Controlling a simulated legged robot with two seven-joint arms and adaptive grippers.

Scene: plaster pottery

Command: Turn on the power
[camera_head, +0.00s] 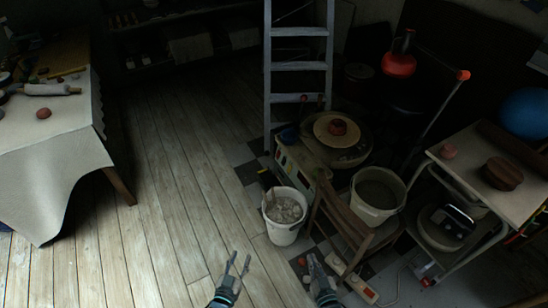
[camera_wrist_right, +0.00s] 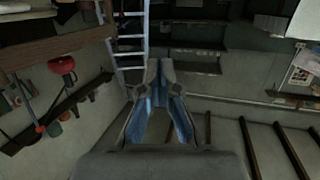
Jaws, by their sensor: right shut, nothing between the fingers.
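A white power strip (camera_head: 360,287) with an orange-red spot at its right end lies on the checkered floor at the lower right. Whether its switch is on cannot be told. A pottery wheel (camera_head: 352,152) with a lump of clay stands further back, with a pale panel (camera_head: 292,170) on its left side. My left gripper (camera_head: 240,259) is open and empty over the wooden floor. My right gripper (camera_head: 315,261) is shut and empty, left of the strip and apart from it. In the right wrist view its fingertips (camera_wrist_right: 158,66) meet. The strip is not discernible there.
A white bucket (camera_head: 284,224) stands ahead between my grippers. A wooden chair (camera_head: 352,232) with a cream basin (camera_head: 377,196) stands ahead of the strip. A shelf table (camera_head: 505,205) is at the right. A ladder (camera_head: 299,62) stands behind. The wooden floor at left is clear.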

